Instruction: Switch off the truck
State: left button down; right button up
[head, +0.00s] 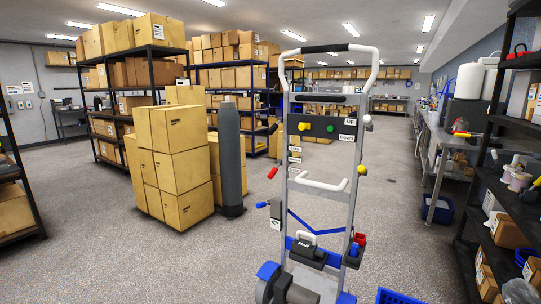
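The truck (354,190) is an upright grey hand truck in the centre of the head view, with a black and white top handle (338,48). A black panel (316,126) across its upper frame carries a yellow button (302,126) and a green button (329,128). Small white labels (347,137) sit at the panel's right end. A red-tipped lever (272,173) and a blue-tipped one (262,205) stick out on the left, a yellow knob (362,170) on the right. Low down is a black block (306,250) whose label seems to read "Halt". Neither gripper shows.
Stacked cartons (180,160) and a dark grey cylinder (230,155) stand left of the truck. A black shelf (500,190) and a workbench (440,135) line the right. A blue crate (398,297) lies at the bottom edge. Open floor (400,220) lies right of the truck.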

aim_at(272, 130)
jog(key=z, duration=0.7)
jog(key=i+j+z, duration=0.15)
jog(key=j+z, duration=0.3)
jog(key=i+j+z, duration=0.1)
jog(key=j+z, duration=0.35)
jog(key=j, duration=0.15)
jog(key=j+z, duration=0.45)
jog(key=j, duration=0.6)
jog(key=k+j+z, duration=0.1)
jog(key=j, duration=0.55)
jog(key=k+j, duration=0.15)
jog(key=j, duration=0.45)
jog(key=j+z, duration=0.1)
jog(key=j, duration=0.55)
jog(key=k, duration=0.05)
